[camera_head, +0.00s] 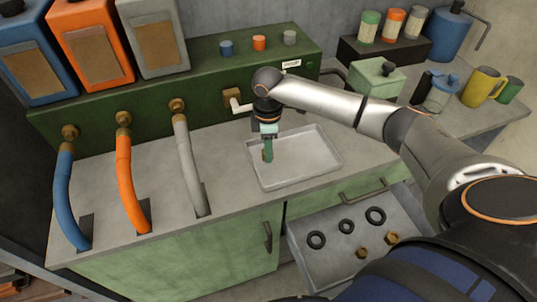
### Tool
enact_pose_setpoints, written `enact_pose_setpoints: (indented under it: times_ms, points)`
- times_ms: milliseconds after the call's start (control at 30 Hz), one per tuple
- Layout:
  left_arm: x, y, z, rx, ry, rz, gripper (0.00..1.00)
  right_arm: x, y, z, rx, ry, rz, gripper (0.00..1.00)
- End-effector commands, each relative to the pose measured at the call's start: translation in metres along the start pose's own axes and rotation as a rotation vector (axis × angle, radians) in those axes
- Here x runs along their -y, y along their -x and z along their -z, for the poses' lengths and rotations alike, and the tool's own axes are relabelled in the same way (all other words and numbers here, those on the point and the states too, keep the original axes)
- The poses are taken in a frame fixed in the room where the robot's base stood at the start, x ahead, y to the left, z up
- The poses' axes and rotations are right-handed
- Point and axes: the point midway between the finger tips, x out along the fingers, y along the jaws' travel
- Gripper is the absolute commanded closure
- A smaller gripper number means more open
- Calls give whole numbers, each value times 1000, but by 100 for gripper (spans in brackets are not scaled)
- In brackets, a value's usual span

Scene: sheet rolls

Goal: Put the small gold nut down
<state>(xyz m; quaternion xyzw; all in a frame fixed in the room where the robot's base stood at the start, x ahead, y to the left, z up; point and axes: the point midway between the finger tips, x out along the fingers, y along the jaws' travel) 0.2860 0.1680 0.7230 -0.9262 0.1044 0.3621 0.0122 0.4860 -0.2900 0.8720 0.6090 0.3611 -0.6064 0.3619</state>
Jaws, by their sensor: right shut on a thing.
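My right gripper (267,155) points down over the left part of the shallow grey tray (325,165) on the counter. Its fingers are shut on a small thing. A small gold-brown patch shows at the fingertips and fits the small gold nut, but most of it is hidden by the fingers. I cannot tell whether it touches the tray floor. The rest of the tray looks empty. My left gripper is not in view.
Below, an open drawer (300,240) holds several black rings (346,226) and two gold nuts (392,238). Blue, orange and grey hoses (187,165) stand left of the tray. Behind is a green ledge (200,85). A green box (375,82) and mugs (482,86) stand right.

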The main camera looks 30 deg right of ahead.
Motion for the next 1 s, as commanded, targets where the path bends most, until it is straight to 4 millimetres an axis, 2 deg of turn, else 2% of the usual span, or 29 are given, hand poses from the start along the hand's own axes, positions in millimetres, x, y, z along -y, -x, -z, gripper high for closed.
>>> enact_pose_setpoints:
  times_ms: [33, 133, 500, 533, 800, 1000]
  points:
    - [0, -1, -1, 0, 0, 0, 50, 2, -11, -1, 5, 0, 5, 100]
    - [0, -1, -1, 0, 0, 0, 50, 2, -24, -2, 4, 1, 3, 100]
    - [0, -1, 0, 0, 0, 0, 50, 2, -28, -1, 2, 1, 2, 100]
    - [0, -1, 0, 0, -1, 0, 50, 2, -28, -1, 2, 1, 2, 63]
    - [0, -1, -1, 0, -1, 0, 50, 2, -28, -1, 2, 1, 1, 34]
    - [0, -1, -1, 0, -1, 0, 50, 1, -28, -2, 2, 0, 1, 34]
